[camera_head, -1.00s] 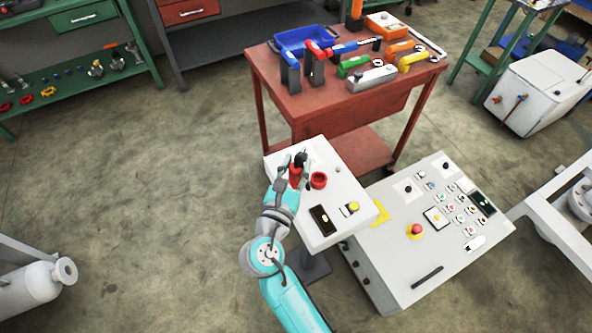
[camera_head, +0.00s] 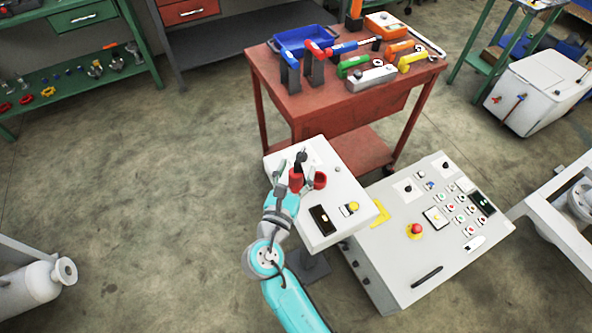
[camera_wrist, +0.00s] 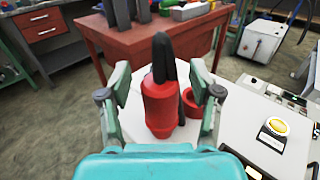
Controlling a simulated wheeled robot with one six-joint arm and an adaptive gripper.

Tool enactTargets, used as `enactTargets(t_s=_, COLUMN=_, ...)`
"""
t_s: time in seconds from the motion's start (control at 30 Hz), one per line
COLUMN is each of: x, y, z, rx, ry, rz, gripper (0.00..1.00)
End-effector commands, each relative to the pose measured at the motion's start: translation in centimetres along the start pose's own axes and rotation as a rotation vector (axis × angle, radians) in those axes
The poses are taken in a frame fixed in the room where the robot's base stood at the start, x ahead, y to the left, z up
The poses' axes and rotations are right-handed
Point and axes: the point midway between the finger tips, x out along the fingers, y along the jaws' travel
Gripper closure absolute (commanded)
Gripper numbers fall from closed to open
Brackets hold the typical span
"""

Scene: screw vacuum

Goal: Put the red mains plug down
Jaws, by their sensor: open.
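The red mains plug (camera_wrist: 160,105) stands upright on the white panel top, with its black end and cable upward. It also shows in the head view (camera_head: 296,180), partly behind my gripper. My gripper (camera_wrist: 160,85) is open, with one finger on each side of the plug and a visible gap to both. In the head view my gripper (camera_head: 292,172) is over the far left part of the white panel (camera_head: 290,216). A red round socket (camera_wrist: 191,102) sits just right of the plug, partly hidden by the right finger.
A yellow button (camera_wrist: 277,126) is on the same white panel, at right. A grey control console (camera_head: 390,262) with a red stop button stands to the right. A red tool table (camera_head: 300,105) is just behind. Open floor lies to the left.

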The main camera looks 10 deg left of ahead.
Motion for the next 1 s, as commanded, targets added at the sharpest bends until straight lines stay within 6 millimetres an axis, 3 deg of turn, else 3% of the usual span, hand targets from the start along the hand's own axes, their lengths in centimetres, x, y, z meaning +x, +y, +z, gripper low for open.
enactTargets(t_s=0.17, x=-1.0, y=0.1, z=0.2, rx=-0.001, ry=0.001, rz=0.002, gripper=0.36)
enactTargets(t_s=0.5, x=-7.6, y=0.1, z=0.2, rx=-0.001, ry=0.001, rz=0.005, gripper=0.36)
enactTargets(t_s=0.7, x=-10.5, y=0.1, z=0.2, rx=-0.001, ry=0.000, rz=0.004, gripper=0.36)
enactTargets(t_s=1.0, x=-12.0, y=0.0, z=0.3, rx=0.000, ry=-0.001, rz=0.000, gripper=0.36)
